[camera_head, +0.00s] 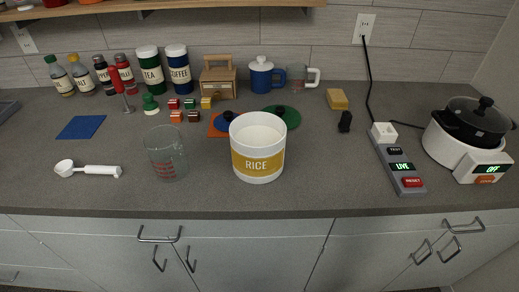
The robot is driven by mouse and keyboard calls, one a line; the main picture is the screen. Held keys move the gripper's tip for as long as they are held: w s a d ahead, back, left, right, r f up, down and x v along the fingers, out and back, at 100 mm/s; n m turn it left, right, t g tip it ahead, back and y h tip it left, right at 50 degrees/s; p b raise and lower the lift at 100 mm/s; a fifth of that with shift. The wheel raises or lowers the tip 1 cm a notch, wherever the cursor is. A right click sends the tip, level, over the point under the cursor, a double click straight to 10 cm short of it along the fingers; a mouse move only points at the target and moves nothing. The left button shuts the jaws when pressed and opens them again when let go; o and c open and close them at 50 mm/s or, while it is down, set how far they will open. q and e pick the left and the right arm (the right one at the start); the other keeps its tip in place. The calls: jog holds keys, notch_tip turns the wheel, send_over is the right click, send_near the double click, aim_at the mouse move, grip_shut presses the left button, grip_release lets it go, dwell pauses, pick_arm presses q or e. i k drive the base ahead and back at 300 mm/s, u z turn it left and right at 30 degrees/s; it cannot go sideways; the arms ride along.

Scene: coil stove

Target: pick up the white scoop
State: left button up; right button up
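The white scoop (88,169) lies flat on the grey counter at the left, near the front edge. Its round bowl is at the left end and its handle points right. Nothing touches it in view. Neither of my grippers shows in the head view.
A clear measuring cup (165,152) stands right of the scoop, and a white RICE canister (257,164) beyond it. A blue mat (81,127) lies behind the scoop. The grey counter (60,199) is clear around the scoop. A power strip (398,165) and cooker (450,146) are at the right.

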aim_at(66, 168)
jog(key=u, duration=3.2)
jog(key=i, duration=1.9)
jog(key=z, duration=2.6)
